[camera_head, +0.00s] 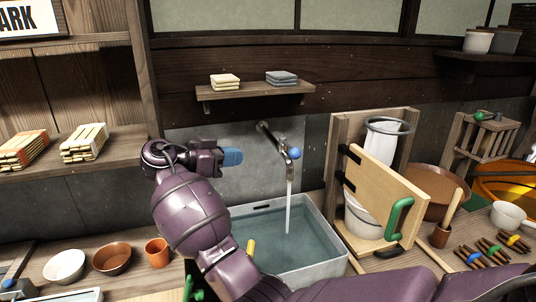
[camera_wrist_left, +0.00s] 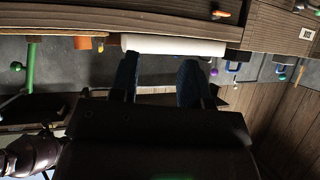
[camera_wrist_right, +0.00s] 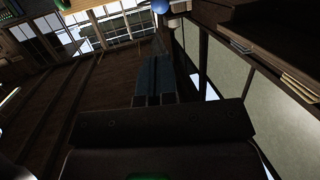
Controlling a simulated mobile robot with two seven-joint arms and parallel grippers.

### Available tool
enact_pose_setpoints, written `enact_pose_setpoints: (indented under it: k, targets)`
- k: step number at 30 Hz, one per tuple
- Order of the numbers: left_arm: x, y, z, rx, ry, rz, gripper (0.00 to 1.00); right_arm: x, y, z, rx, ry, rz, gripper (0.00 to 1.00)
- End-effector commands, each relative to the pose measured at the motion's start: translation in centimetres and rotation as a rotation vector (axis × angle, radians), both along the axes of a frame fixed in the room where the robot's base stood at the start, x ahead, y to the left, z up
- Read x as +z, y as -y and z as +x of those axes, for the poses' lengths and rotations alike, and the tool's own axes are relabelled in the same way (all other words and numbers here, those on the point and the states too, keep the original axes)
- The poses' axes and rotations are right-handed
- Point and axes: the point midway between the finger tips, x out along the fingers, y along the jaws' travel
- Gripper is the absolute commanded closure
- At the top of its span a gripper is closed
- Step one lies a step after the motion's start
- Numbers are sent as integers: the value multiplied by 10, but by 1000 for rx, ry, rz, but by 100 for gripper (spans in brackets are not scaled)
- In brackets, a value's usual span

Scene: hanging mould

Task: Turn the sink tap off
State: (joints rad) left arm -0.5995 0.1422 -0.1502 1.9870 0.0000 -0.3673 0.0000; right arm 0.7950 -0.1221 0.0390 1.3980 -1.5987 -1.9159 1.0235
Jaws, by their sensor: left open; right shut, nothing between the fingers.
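The tap (camera_head: 283,144) sticks out from the grey wall panel above the sink, with a blue round knob (camera_head: 295,153) at its end. A stream of water (camera_head: 288,205) runs from it into the grey sink (camera_head: 334,238), which holds water. My right gripper (camera_head: 236,157) is shut and empty, left of the tap and apart from it. In the right wrist view its dark blue fingers (camera_wrist_right: 152,72) are together, with a blue round thing at the top edge. My left gripper (camera_wrist_left: 160,80) shows only in its wrist view, open, with a white bar-like thing (camera_wrist_left: 172,46) beyond its fingertips.
A small shelf (camera_head: 250,92) with folded cloths is above the tap. A wooden stand (camera_head: 335,170) with a green-handled board (camera_head: 375,182) is right of the sink. Bowls and an orange cup (camera_head: 157,252) stand to the left. My right arm crosses the sink's left front.

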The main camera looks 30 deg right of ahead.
Motion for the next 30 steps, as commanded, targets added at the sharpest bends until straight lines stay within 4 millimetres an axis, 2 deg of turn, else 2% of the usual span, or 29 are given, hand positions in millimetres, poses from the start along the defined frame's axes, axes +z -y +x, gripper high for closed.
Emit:
enact_pose_setpoints:
  k: [5, 21, 25, 30]
  targets:
    - [6, 0, -1, 1, -2, 1, 57, -3, 20, -1, -3, -3, 0, 100]
    - [18, -2, -11, 5, -27, 0, 57, -20, 110, -4, -1, -2, -1, 100]
    - [18, -2, -13, 6, -38, 0, 57, -23, 124, -5, -2, -2, -1, 100]
    - [17, -3, -16, 9, -45, 0, 57, -26, 133, -5, 1, -2, 0, 100]
